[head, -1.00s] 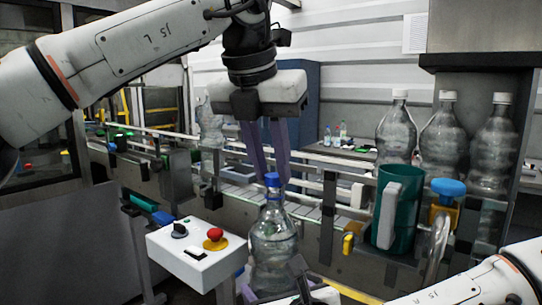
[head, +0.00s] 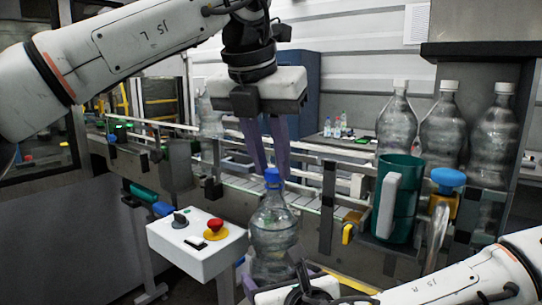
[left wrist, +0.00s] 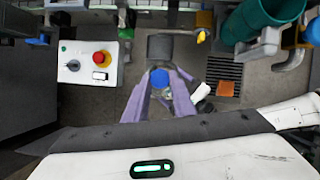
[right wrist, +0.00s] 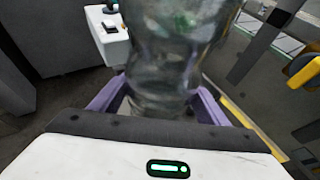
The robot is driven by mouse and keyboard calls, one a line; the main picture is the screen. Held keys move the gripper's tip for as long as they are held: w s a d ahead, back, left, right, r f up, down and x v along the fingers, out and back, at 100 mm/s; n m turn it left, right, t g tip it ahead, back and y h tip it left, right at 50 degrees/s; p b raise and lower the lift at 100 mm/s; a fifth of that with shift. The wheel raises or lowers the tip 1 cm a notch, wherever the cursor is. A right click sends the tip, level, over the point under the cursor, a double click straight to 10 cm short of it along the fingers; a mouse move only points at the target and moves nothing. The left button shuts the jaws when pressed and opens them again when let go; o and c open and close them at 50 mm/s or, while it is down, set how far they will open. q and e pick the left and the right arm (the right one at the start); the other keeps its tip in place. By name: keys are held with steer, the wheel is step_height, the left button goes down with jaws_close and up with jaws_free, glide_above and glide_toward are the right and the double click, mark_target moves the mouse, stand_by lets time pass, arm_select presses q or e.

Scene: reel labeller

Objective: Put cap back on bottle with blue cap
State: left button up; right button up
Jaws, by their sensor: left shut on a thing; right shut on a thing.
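The clear bottle (head: 273,235) stands upright in the middle of the head view. My right gripper (head: 285,282) is shut around its lower part, and the right wrist view shows the bottle (right wrist: 170,50) between the purple fingers. The blue cap (head: 272,175) is at the top of the bottle's neck. My left gripper (head: 272,172) points down from above and is shut on the cap. In the left wrist view the blue cap (left wrist: 160,78) lies between the purple fingertips, over the bottle. Whether the cap is threaded on cannot be told.
A white control box (head: 197,248) with a red button stands close left of the bottle. The conveyor (head: 240,184) runs behind. A teal mug-like container (head: 408,190) and a blue knob (head: 447,177) are at right. Several white-capped bottles (head: 443,130) stand at back right.

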arm_select(q)
steer(key=shift+f, duration=0.2)
arm_select(e)
steer(key=shift+r, duration=0.1)
steer(key=c, duration=0.6)
arm_select(q)
steer(key=m+h, duration=0.1)
steer(key=m, duration=0.1)
steer(key=m+g, duration=0.1)
steer(key=m, duration=0.2)
steer(key=shift+w+a+h, duration=0.2)
steer(key=shift+h, duration=0.2)
steer(key=m+g, duration=0.1)
steer(key=m, duration=0.3)
steer(key=shift+w+a+m+g+h, duration=0.1)
steer(key=shift+w+m+g+h, duration=0.05)
steer(key=shift+m+g+h, duration=0.2)
steer(key=o, duration=1)
steer(key=o, duration=0.6)
steer(key=shift+c, duration=0.2)
